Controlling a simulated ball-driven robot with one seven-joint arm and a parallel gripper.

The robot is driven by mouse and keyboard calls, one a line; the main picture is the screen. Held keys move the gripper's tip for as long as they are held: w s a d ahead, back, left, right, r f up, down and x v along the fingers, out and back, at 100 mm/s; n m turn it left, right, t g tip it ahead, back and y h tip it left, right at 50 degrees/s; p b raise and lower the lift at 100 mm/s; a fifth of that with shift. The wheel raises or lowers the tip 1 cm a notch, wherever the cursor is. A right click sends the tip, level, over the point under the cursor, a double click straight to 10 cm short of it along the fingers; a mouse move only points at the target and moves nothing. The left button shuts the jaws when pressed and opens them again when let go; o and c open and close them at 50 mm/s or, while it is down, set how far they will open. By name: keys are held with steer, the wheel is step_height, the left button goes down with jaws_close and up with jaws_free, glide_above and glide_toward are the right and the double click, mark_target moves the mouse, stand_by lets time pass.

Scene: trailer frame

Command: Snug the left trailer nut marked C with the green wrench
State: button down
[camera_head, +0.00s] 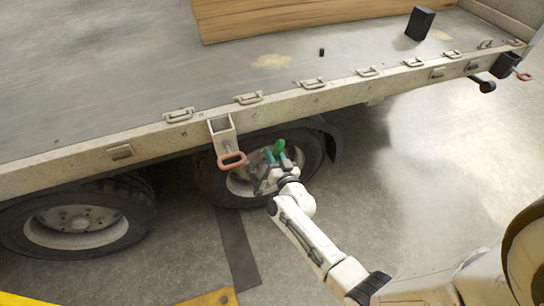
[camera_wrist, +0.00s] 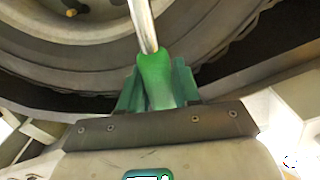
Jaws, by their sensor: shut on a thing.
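My gripper (camera_head: 276,160) is in front of the right trailer wheel in the head view. In the wrist view my gripper (camera_wrist: 157,90) is shut on the green wrench (camera_wrist: 155,72), with green pads on both sides of the handle. The wrench's metal shaft (camera_wrist: 143,22) runs up out of the wrist view, and its head is out of view. The green handle also shows in the head view (camera_head: 279,147). A brassy nut or stud (camera_wrist: 72,11) shows on the wheel at the wrist view's top left. No C mark is readable, so I cannot tell which nut it is.
The trailer bed (camera_head: 120,75) with its edge rail (camera_head: 310,99) overhangs the wheels. A bracket with a red loop (camera_head: 231,160) hangs close left of my gripper. The left wheel (camera_head: 80,225) stands apart. Open floor (camera_head: 400,170) lies to the right.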

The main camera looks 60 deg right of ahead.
steer(key=shift+s+d+f+m+b, duration=0.4)
steer(key=shift+d+f+b, duration=0.15)
steer(key=shift+b, duration=0.4)
steer(key=shift+s+d+b, duration=0.25)
steer(key=shift+d+b, duration=0.1)
steer(key=shift+r, duration=0.1)
steer(key=shift+m, duration=0.3)
steer(key=d+f+b, duration=0.1)
steer(key=b, duration=0.1)
steer(key=s+d+m+b, duration=0.1)
steer(key=b, duration=0.2)
steer(key=shift+s+d+f+m+b, duration=0.1)
steer(key=shift+s+f+m+b, duration=0.2)
steer(key=shift+f+b, duration=0.1)
steer(key=shift+r, duration=0.1)
